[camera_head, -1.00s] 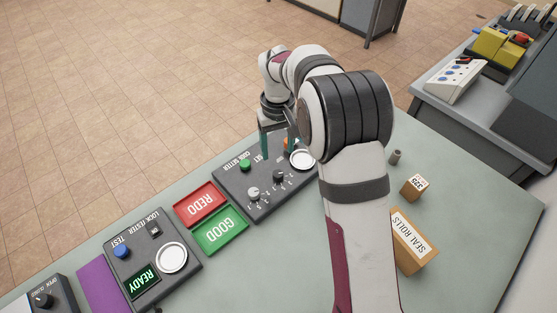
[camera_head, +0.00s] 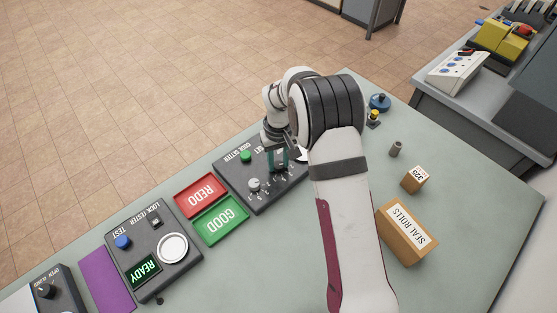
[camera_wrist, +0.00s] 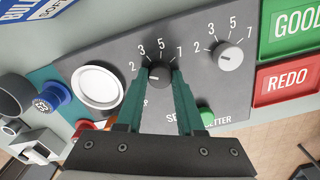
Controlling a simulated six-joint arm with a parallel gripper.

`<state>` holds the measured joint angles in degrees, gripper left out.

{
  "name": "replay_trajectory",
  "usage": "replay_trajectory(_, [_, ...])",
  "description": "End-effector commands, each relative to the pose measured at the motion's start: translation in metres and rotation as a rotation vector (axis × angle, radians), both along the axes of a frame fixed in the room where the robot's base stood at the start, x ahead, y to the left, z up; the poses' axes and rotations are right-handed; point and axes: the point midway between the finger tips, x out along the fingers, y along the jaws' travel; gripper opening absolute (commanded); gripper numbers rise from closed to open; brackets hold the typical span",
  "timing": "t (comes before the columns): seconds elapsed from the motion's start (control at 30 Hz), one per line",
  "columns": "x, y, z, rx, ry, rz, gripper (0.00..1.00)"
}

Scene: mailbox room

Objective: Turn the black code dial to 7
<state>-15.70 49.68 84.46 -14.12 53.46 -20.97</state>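The black code dial (camera_wrist: 160,75) is on the dark panel in the wrist view, with the numbers 2, 3, 5 and 7 around its upper side. Its pointer mark is too small to read. My gripper (camera_wrist: 161,71) has its teal fingers down on either side of the dial, which fills the narrow gap between the tips. In the head view my gripper (camera_head: 279,163) is low over the setter panel (camera_head: 240,175), and the arm and fingers mostly hide the black dial there.
A grey dial (camera_wrist: 230,57) is beside the black one. A green button (camera_wrist: 206,116) and a large white round button (camera_wrist: 98,86) flank my fingers. The red REDO tray (camera_head: 201,195) and green GOOD tray (camera_head: 220,219) lie left of the panel. Boxes (camera_head: 407,234) stand right of my arm.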

Motion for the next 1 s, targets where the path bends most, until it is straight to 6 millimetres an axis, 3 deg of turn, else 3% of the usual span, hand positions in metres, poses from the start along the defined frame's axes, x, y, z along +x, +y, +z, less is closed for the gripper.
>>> replay_trajectory(0.03, [-0.0001, 0.0003, 0.0001, 0.000, 0.000, 0.000, 0.20])
replay_trajectory(0.13, [0.0000, 0.0003, 0.0002, 0.001, 0.000, 0.000, 0.02])
replay_trajectory(0.17, [-0.0001, 0.0003, 0.0002, 0.001, 0.000, 0.000, 0.00])
replay_trajectory(0.57, [-0.0001, 0.0005, 0.0004, 0.001, 0.000, -0.050, 0.00])
replay_trajectory(1.0, [0.0000, 0.0003, 0.0003, 0.000, 0.000, -0.400, 0.00])
